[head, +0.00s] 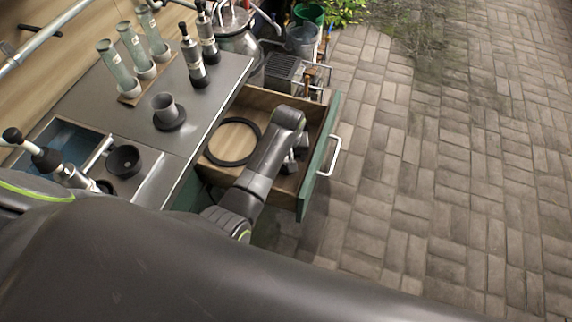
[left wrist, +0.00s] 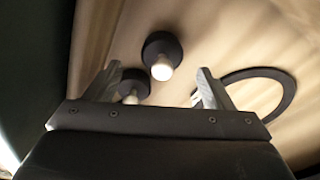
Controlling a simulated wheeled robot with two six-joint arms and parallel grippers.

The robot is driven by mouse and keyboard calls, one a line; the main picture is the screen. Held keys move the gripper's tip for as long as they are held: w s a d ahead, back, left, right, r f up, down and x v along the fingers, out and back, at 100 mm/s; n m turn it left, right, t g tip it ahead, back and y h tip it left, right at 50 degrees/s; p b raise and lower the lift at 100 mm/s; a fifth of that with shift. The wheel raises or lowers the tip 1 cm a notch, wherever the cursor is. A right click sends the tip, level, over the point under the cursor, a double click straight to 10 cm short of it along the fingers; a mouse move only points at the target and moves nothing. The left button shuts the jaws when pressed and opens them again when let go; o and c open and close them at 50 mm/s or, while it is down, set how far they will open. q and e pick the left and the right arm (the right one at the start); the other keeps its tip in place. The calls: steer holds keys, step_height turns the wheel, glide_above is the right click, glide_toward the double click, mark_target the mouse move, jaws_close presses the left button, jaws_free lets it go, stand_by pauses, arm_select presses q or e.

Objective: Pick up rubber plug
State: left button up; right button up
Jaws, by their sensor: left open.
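My left gripper (head: 296,154) reaches down into the open drawer (head: 284,102). In the left wrist view its two fingers (left wrist: 157,82) are apart, with nothing held between them. Two dark round pieces with pale knobs, which look like rubber plugs, lie on the drawer floor. One plug (left wrist: 162,54) shows whole, beyond the gap between the fingers. The other plug (left wrist: 133,83) is nearer the left finger and partly hidden by the gripper. In the head view my arm and gripper hide the plugs. My right gripper is not in view.
A black ring (head: 232,142) lies in the drawer and also shows in the left wrist view (left wrist: 286,98). The drawer front with its handle (head: 335,155) is at the right. A steel counter (head: 195,105) holds a dark funnel-shaped piece (head: 168,110). The brick floor is clear.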

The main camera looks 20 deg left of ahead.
arm_select(q)
steer(key=f, duration=0.3)
steer(key=shift+w+a+f, duration=0.2)
steer(key=shift+a, duration=0.05)
steer(key=shift+f, duration=0.5)
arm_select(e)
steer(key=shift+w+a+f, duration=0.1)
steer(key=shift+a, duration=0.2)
arm_select(q)
steer(key=shift+w, duration=0.1)
steer(key=c, duration=1.1)
steer(key=shift+o, duration=0.2)
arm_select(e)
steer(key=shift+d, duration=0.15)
